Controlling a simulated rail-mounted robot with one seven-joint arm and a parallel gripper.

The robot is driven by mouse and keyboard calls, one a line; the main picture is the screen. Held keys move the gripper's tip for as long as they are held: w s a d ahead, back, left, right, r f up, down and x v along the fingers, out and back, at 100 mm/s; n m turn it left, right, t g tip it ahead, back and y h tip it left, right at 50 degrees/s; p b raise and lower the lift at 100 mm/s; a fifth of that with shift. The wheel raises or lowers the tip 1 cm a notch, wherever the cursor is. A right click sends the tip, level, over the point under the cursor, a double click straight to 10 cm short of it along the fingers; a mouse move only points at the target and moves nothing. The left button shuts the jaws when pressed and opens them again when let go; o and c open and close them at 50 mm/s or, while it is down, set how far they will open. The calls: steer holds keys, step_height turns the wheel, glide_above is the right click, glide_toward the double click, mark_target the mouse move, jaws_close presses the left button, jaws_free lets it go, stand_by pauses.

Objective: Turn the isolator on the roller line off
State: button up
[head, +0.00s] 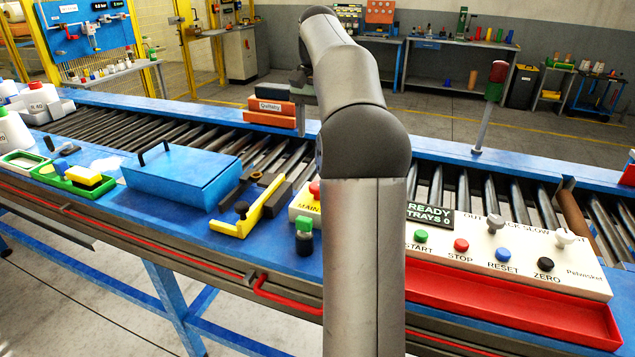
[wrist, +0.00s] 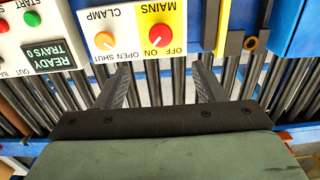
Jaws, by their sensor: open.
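The isolator is a red knob (wrist: 160,34) on a yellow plate marked MAINS, with ON and OFF labels. The wrist view shows it upside down, near the top middle. My gripper (wrist: 162,67) is open and empty in the wrist view. Its two fingers are spread, with the knob beyond their tips and roughly midway between them. The fingers appear apart from the knob.
An orange CLAMP knob (wrist: 104,41) sits beside the isolator on the same box. The READY display (head: 430,215) and a button panel (head: 500,262) stand to the right. A yellow bracket (head: 246,212) and blue lidded box (head: 180,180) lie left. Rollers (wrist: 150,88) run below the fingers.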

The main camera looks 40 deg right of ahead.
step_height(320, 180, down, 14)
steer(key=shift+f, duration=0.15)
stand_by(0.3)
steer(key=c, duration=1)
